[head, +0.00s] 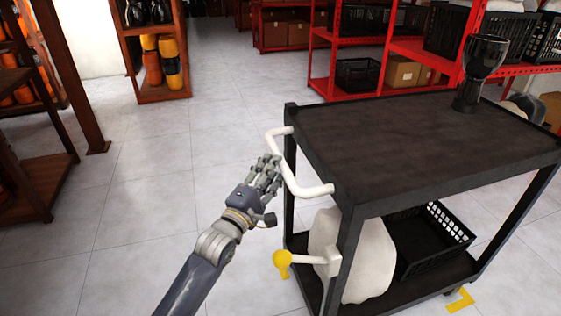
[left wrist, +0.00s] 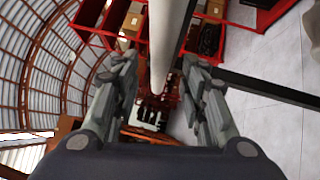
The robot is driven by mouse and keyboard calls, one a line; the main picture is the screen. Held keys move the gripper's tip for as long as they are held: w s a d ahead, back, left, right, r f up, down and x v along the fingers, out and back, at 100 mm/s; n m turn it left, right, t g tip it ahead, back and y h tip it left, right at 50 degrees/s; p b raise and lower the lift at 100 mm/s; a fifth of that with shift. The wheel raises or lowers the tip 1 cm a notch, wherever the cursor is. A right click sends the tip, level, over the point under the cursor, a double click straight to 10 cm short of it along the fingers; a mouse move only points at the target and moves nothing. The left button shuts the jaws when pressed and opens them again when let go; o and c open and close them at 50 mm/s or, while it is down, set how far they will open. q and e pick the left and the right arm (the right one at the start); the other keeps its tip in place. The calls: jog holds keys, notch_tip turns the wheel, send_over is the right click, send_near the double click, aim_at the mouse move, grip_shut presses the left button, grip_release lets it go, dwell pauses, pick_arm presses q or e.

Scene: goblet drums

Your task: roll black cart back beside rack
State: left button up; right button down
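The black cart (head: 430,142) stands on the right in the head view, with a dark top and a lower shelf. Its white handle (head: 312,190) sticks out from the cart's left end. My left gripper (head: 268,165) is at this handle, with its fingers pointing toward the bar. In the left wrist view the white bar (left wrist: 163,40) runs between the two spread fingers of the gripper (left wrist: 160,65); they look open and not closed on it. A black goblet drum (head: 482,72) stands upright on the cart top at the far right corner. My right gripper is not seen.
A white sack (head: 352,255) and a black crate (head: 435,240) sit on the cart's lower shelf. A red rack (head: 320,60) with crates and boxes stands behind the cart. Wooden racks (head: 165,93) with drums stand at the left. The tiled floor (head: 140,190) between is clear.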

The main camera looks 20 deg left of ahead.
pick_arm(q)
jog(key=shift+x, duration=2.35)
jog(key=shift+f, duration=0.1)
grip_shut()
